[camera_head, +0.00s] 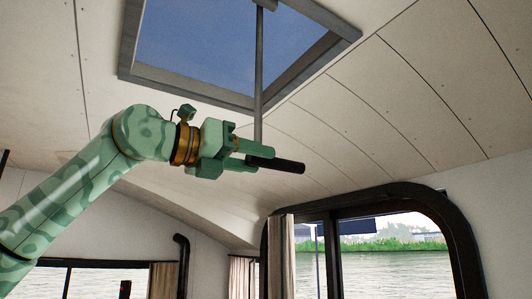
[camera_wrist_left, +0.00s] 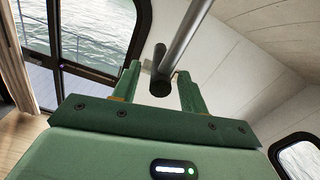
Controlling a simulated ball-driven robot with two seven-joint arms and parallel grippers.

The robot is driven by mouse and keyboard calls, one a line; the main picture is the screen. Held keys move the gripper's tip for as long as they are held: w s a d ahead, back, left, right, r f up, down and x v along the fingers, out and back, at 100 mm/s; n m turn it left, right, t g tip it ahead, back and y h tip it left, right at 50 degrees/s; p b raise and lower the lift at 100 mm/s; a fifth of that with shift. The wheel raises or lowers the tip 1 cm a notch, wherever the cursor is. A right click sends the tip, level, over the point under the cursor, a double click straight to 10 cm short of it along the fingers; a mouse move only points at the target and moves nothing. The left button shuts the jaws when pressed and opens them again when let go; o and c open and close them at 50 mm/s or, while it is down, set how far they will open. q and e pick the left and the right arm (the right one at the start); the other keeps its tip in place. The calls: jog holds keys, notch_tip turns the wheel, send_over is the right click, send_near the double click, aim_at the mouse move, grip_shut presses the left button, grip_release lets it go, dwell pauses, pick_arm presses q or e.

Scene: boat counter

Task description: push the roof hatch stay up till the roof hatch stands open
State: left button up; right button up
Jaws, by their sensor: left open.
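The roof hatch (camera_head: 182,83) is a dark grey square frame in the ceiling with blue sky showing through. I cannot tell how far its lid stands open. The roof hatch stay (camera_head: 259,80) is a thin grey rod hanging from the hatch, with a black crosswise grip (camera_head: 284,165) at its lower end. My green left gripper (camera_head: 250,158) is at this grip, pointing right. In the left wrist view the open fingers (camera_wrist_left: 158,88) stand either side of the black grip (camera_wrist_left: 160,84), with gaps visible. The rod also shows there (camera_wrist_left: 186,34). My right gripper is not in view.
The curved white ceiling (camera_head: 420,90) surrounds the hatch. A black-framed window (camera_head: 455,220) with a curtain (camera_head: 281,255) is at the lower right, with water outside. A dark pipe (camera_head: 184,260) stands at the lower left. The air around the stay is clear.

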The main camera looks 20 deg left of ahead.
aim_at(266, 162)
pick_arm(q)
jog(key=shift+p+x, duration=0.35)
jog(key=shift+x, duration=1.25)
jog(key=shift+s, duration=0.1)
grip_shut()
notch_tip(266, 162, up, 12)
jog(key=p, duration=1)
jog(key=shift+r, duration=0.15)
grip_release()
jog(key=shift+a, duration=0.1)
